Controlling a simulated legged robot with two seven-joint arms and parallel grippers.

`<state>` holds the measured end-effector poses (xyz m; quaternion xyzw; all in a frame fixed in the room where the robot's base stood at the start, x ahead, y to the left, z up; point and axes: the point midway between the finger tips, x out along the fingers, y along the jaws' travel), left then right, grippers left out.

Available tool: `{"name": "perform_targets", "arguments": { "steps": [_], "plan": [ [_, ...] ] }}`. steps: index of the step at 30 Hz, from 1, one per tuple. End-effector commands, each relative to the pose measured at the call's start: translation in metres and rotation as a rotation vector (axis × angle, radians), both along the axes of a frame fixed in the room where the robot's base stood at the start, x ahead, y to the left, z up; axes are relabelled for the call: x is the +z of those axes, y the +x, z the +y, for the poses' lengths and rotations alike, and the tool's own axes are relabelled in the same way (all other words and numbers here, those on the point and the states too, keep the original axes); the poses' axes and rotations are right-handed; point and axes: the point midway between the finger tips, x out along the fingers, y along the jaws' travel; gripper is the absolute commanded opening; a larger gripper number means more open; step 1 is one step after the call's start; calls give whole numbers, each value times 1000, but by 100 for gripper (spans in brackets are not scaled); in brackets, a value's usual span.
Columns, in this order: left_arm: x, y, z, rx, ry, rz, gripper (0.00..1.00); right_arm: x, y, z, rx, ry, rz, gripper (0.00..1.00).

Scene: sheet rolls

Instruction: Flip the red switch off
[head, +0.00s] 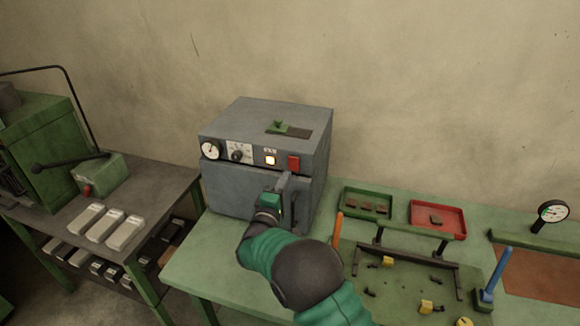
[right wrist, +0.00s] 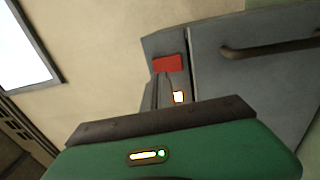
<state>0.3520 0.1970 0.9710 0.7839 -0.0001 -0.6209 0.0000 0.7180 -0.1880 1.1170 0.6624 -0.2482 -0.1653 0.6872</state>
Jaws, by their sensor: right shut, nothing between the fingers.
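The red switch (head: 293,163) is on the upper right of the front panel of a grey box-shaped oven (head: 230,185). A lit indicator (head: 270,160) glows beside it, left of the switch. In the right wrist view the red switch (right wrist: 168,63) and the lit indicator (right wrist: 179,97) show just beyond my gripper. My right gripper (head: 284,184) is shut and empty, in front of the oven door and a little below the switch. I cannot tell whether its fingertips touch the oven. My left gripper is not in view.
The oven's dark door handle (head: 295,213) is close to my right gripper. A green tray (head: 367,203) and a red tray (head: 437,219) are to the right on the green table. A side bench (head: 150,190) holds several metal bars (head: 104,226). A gauge (head: 552,211) stands far right.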

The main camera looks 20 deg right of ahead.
Motion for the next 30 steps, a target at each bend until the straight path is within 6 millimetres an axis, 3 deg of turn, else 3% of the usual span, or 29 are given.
{"name": "perform_targets", "arguments": {
  "steps": [3, 9, 20, 23, 30],
  "plan": [
    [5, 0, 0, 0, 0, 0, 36, 4, 20, -15, -2, -1, 0, 0],
    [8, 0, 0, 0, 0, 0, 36, 6, 39, -27, 0, 0, 0, 0],
    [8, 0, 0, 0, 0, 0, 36, 6, 42, -29, 1, -1, 1, 0],
    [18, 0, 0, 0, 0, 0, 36, 13, 45, -31, 0, -2, 0, 0],
    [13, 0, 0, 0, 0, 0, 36, 8, 45, -31, 0, -1, 0, 0]
  ]
}}
